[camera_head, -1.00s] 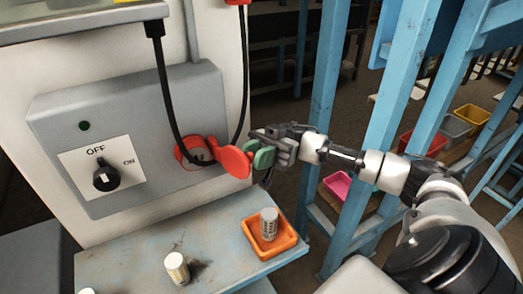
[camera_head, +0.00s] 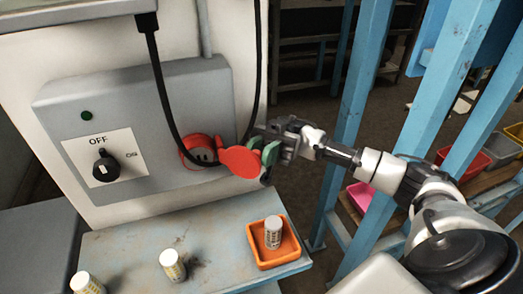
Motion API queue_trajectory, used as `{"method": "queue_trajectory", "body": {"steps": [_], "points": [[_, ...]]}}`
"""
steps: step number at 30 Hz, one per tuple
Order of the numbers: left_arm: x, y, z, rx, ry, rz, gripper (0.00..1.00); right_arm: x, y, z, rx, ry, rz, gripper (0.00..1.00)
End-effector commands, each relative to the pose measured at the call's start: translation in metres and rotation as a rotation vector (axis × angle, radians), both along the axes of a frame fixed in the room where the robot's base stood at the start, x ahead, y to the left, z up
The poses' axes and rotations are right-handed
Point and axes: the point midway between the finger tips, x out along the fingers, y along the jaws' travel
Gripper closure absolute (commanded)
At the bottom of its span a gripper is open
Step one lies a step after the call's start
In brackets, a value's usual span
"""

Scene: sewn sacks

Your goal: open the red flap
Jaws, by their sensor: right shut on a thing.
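The red flap (camera_head: 239,161) is a round disc that stands out open from the right side of the red socket (camera_head: 198,151) on the grey switch box. The socket's face shows beside it, partly behind a black cable. My right gripper (camera_head: 268,152), with green fingertips, is at the flap's right edge and shut on it. The fingertips hide that edge. My left gripper is not in view.
The grey box has a knob (camera_head: 105,167) near OFF and a dark green lamp (camera_head: 87,115). Below is a blue-grey shelf (camera_head: 130,245) with an orange tray (camera_head: 262,262) holding a small can, and other cans. Blue posts (camera_head: 345,130) stand right.

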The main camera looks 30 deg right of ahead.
Motion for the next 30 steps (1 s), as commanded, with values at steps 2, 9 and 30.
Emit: {"method": "queue_trajectory", "body": {"steps": [2,9,30], "points": [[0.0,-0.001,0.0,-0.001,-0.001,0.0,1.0,-0.001,0.0,0.0,0.0,-0.001,0.002,1.0],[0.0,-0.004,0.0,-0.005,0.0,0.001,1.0,0.0,0.0,0.0,0.0,0.0,0.001,0.52],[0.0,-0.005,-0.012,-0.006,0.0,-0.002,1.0,-0.034,-0.018,0.06,-0.006,0.001,-0.001,0.52]]}}
